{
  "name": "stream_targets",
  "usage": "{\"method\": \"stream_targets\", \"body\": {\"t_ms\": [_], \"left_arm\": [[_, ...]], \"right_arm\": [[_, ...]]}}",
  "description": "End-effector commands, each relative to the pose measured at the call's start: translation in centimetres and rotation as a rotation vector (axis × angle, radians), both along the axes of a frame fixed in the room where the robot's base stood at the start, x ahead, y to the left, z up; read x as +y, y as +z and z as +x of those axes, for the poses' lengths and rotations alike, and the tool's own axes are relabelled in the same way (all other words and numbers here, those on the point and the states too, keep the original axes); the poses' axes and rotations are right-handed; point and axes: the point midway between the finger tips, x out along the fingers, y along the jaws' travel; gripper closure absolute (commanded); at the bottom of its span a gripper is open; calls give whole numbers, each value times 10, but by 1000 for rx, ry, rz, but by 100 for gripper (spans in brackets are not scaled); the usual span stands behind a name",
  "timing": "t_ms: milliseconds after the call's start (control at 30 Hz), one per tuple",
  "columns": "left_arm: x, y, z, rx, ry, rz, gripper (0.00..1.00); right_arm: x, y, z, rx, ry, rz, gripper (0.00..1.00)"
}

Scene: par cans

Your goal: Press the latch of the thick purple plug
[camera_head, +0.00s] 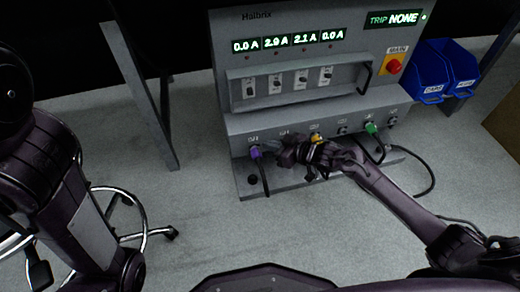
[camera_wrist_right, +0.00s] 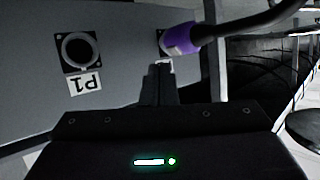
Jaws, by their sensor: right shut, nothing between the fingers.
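The thick purple plug (camera_head: 255,153) sits in the leftmost socket of the grey panel's lower row, with a black cable hanging from it. In the right wrist view the purple plug (camera_wrist_right: 182,39) is in a socket just beyond my fingertips. I cannot make out its latch. My right gripper (camera_head: 272,146) is shut and empty, close to the right side of the plug. In the wrist view its shut fingers (camera_wrist_right: 162,72) point at the panel just below the plug. A small gap seems to separate them, but contact is hard to tell. My left gripper is out of frame.
An empty socket (camera_wrist_right: 80,50) labelled P1 shows in the wrist view. A yellow plug (camera_head: 316,138) and a green plug (camera_head: 371,128) are to the right along the row. A red main switch (camera_head: 394,66) is higher up. Blue bins (camera_head: 428,75) stand at right, a stool (camera_head: 130,215) at left.

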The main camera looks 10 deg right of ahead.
Motion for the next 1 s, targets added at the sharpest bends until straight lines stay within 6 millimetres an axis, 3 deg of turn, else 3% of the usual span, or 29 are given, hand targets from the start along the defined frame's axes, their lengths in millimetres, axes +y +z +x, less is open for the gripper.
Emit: {"method": "stream_targets", "body": {"t_ms": [1000], "left_arm": [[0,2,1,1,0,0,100]], "right_arm": [[7,-6,0,0,0,0,100]]}}
